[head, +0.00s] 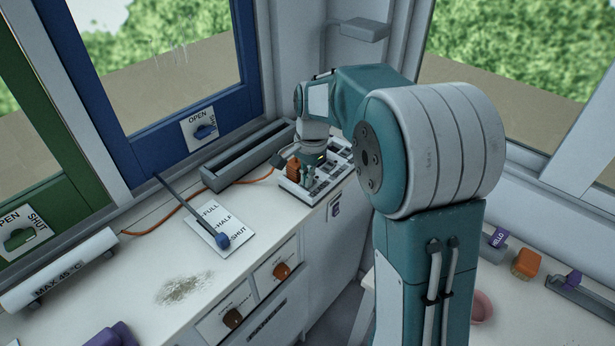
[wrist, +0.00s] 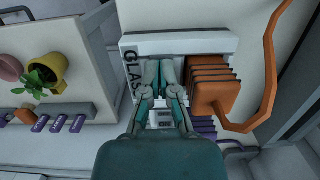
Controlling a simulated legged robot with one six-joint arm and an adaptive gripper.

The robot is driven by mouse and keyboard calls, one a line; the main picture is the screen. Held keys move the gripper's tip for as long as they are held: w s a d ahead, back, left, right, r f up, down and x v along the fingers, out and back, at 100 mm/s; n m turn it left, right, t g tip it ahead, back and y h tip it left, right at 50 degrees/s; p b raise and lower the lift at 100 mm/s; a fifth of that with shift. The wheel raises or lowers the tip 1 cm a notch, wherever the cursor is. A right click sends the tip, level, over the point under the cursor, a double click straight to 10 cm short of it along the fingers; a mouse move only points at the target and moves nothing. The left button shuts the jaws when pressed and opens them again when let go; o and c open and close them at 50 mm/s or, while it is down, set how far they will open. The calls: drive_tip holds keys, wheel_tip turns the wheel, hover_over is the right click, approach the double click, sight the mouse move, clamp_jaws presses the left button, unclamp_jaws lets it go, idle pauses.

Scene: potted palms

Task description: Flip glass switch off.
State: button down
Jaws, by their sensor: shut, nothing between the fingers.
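A white panel (head: 318,197) with dark slots and labels sits at the far right end of the white counter. In the wrist view a label reading GLASS (wrist: 132,70) runs down the left part of the panel (wrist: 215,42). My gripper (wrist: 160,70) is shut and empty, with its fingers over the panel just right of that label.
An orange finned block (wrist: 212,92) stands on the panel close to the fingers' right side. A grey trough (head: 248,155) lies behind. A card with a blue-knobbed lever (head: 222,240) is nearer on the counter.

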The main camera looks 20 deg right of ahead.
sight(316, 180)
drive_tip(key=shift+d+f, duration=0.2)
drive_tip(key=shift+f, duration=0.05)
drive_tip(key=shift+w+d, duration=0.35)
drive_tip(key=shift+d, duration=0.25)
drive_tip(key=shift+r, duration=0.1)
drive_tip(key=shift+w+r, duration=0.1)
drive_tip(key=shift+r, duration=0.15)
wheel_tip(316, 180, up, 12)
drive_tip(key=d, duration=0.1)
drive_tip(key=shift+w+f, duration=0.25)
drive_tip(key=shift+w, duration=0.15)
drive_tip(key=shift+s+a+r, duration=0.2)
drive_tip(key=shift+a+r, duration=0.05)
drive_tip(key=shift+r, duration=0.35)
drive_tip(key=shift+s+a+r, duration=0.15)
drive_tip(key=shift+a+r, duration=0.1)
drive_tip(key=shift+r, duration=0.3)
